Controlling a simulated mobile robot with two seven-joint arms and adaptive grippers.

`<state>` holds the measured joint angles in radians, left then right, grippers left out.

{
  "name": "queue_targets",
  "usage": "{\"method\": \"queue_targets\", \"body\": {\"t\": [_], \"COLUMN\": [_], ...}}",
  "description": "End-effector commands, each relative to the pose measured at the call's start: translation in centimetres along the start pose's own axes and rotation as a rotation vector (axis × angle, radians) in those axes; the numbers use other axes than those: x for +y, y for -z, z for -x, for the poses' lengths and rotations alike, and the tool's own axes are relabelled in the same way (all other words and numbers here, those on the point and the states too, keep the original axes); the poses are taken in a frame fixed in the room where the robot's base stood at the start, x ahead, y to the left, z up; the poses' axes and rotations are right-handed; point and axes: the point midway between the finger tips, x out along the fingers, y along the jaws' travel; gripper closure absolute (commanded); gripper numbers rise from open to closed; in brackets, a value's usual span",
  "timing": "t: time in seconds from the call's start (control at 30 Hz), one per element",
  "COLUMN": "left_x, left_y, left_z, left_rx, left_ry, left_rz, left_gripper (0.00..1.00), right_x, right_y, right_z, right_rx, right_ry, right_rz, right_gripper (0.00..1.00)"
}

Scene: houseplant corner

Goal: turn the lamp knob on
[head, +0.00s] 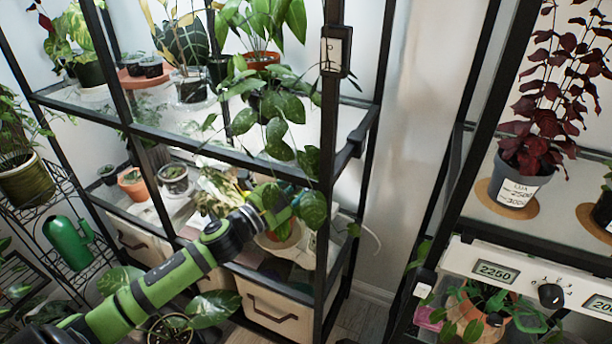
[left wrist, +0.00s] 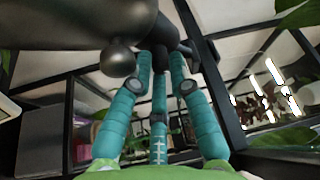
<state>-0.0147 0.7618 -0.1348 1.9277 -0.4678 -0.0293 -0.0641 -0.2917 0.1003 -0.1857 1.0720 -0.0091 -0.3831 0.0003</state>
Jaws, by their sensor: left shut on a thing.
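My left gripper (head: 285,205) is at the middle shelf of the left rack, partly hidden by hanging leaves. In the left wrist view its teal fingers (left wrist: 160,85) are closed in around a dark, narrow part. A large dark rounded form with a small ball-shaped piece (left wrist: 117,58) is just beyond them; I cannot tell whether this is the lamp. A black round knob (head: 550,295) with number marks sits on a white panel (head: 461,256) on the right rack, well away from the left gripper. My right gripper is not in view.
The left rack's dark post (head: 329,130) stands close to the gripper. Potted plants crowd its shelves. Below are storage bins (head: 275,312). A green watering can (head: 70,243) is at the left. A dark-red plant (head: 545,105) is on the right rack. Clear wall shows between the racks.

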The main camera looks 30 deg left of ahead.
Motion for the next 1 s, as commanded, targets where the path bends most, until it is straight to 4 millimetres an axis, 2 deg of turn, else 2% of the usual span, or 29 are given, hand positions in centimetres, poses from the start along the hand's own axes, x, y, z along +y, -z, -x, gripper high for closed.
{"method": "queue_targets", "body": {"t": [0.03,0.2,0.23,0.27,0.3,0.83,1.0], "left_x": [-0.7,-0.7,-0.7,-0.6,-0.6,0.0,0.2], "left_y": [0.2,0.3,0.3,0.3,0.3,-0.1,-0.1], "left_z": [-0.2,-0.2,-0.2,-0.1,-0.1,0.0,1.0], "left_rx": [0.008,0.008,0.008,0.008,0.008,-0.003,-0.004], "left_ry": [0.012,0.012,0.012,0.012,0.012,0.0,-0.002], "left_rz": [-0.005,-0.004,-0.004,-0.003,-0.003,0.001,0.003], "left_gripper": [1.0,1.0,0.73,0.61,0.59,0.59,0.59], "right_x": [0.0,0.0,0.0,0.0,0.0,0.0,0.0], "right_y": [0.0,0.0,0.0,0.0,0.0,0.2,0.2], "right_z": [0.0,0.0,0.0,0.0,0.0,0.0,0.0], "right_rx": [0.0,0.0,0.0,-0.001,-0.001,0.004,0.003], "right_ry": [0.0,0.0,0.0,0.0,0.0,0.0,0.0], "right_rz": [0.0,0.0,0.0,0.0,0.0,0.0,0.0], "right_gripper": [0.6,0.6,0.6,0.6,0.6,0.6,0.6]}}
